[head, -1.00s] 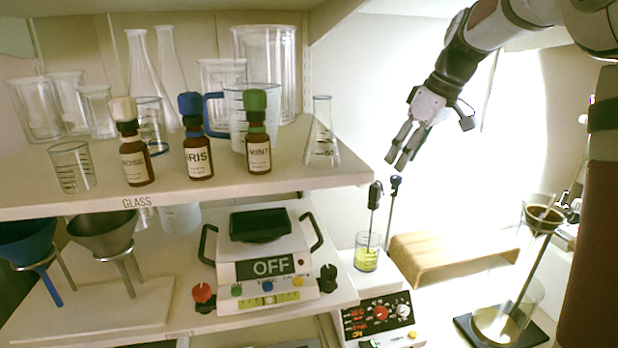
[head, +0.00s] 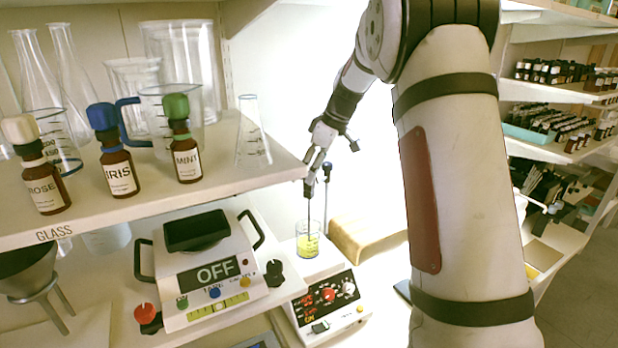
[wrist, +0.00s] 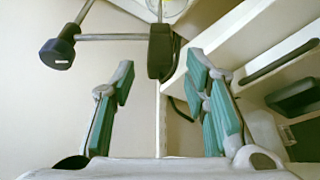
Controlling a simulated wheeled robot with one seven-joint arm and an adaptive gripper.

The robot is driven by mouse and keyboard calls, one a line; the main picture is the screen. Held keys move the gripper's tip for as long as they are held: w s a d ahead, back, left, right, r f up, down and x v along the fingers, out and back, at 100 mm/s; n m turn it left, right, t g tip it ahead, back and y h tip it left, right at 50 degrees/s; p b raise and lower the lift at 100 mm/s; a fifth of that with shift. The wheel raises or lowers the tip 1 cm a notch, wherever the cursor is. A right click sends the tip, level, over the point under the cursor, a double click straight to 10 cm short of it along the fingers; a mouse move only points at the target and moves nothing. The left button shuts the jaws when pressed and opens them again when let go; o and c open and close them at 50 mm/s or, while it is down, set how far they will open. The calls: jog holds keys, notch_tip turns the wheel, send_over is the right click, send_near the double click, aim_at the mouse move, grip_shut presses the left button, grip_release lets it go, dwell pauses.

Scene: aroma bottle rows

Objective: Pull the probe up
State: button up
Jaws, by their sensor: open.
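The probe has a dark handle (wrist: 160,52) on a thin rod (head: 308,212) that reaches down into a glass beaker (head: 308,240) of yellow liquid. In the wrist view, the post's dark knob (wrist: 57,53) is upper left, and a grey crossbar (wrist: 112,37) runs to the handle. My gripper (head: 315,172) is at the top of the probe. In the wrist view, my gripper (wrist: 160,75) is open, its teal-padded fingers left and right of the handle, with gaps on both sides. In the head view the fingers partly hide the handle.
The beaker stands on a hotplate with red display digits (head: 325,300). A shelf with ROSE, IRIS and MINT (head: 185,150) bottles and glassware is at left, its edge close to my gripper. A balance reading OFF (head: 212,275) is below. A wooden stand (head: 365,240) is right of the beaker.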

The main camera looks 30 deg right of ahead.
jog(key=shift+x, duration=1.8)
grip_shut()
